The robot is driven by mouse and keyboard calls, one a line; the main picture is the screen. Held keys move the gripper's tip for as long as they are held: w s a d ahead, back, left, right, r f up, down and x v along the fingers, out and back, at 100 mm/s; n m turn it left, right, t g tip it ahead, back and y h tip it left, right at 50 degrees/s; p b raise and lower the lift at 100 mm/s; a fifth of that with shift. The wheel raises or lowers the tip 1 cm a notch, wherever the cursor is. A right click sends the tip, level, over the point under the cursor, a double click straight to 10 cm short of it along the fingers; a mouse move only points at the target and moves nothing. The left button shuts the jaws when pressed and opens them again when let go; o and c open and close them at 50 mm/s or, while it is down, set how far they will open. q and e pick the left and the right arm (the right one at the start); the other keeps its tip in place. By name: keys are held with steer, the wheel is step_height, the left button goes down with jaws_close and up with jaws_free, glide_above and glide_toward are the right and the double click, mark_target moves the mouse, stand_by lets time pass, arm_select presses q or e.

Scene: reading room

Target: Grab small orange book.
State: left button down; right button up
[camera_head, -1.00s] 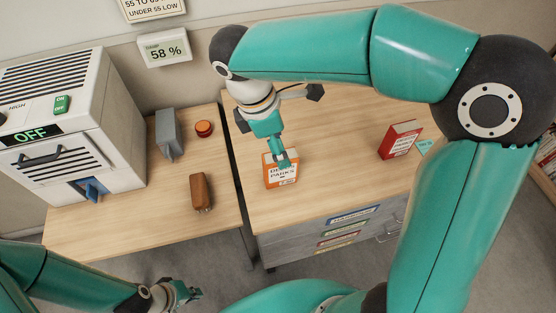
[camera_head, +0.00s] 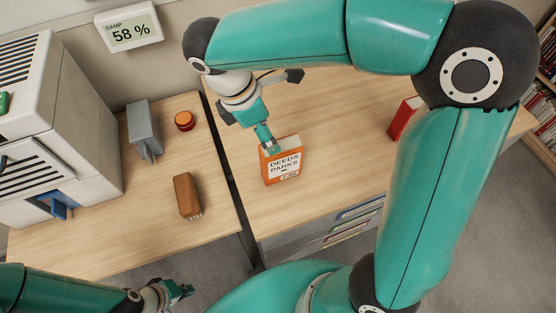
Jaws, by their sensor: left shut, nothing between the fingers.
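The small orange book (camera_head: 284,167), with a white label reading "DEEDS PARKS", stands upright on the right wooden table (camera_head: 330,190). My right gripper (camera_head: 270,146) is at the book's top left edge, its fingertips overlapping the cover in the view. I cannot tell whether they touch or grip it. My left gripper (camera_head: 182,291) is low at the bottom left, in front of the left table, shut and empty.
A red book (camera_head: 402,119) stands farther right, partly behind my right arm. On the left table (camera_head: 120,230) are a brown brush (camera_head: 187,195), a grey metal piece (camera_head: 144,130), an orange-red round object (camera_head: 184,120) and a white machine (camera_head: 60,130).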

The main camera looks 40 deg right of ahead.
mark_target(284, 157)
steer(key=x, duration=0.8)
steer(key=shift+s+d+f, duration=0.1)
steer(key=shift+d, duration=0.1)
steer(key=shift+x, duration=2.6)
steer(key=shift+w, duration=0.2)
steer(key=shift+c, duration=0.4)
jaws_close()
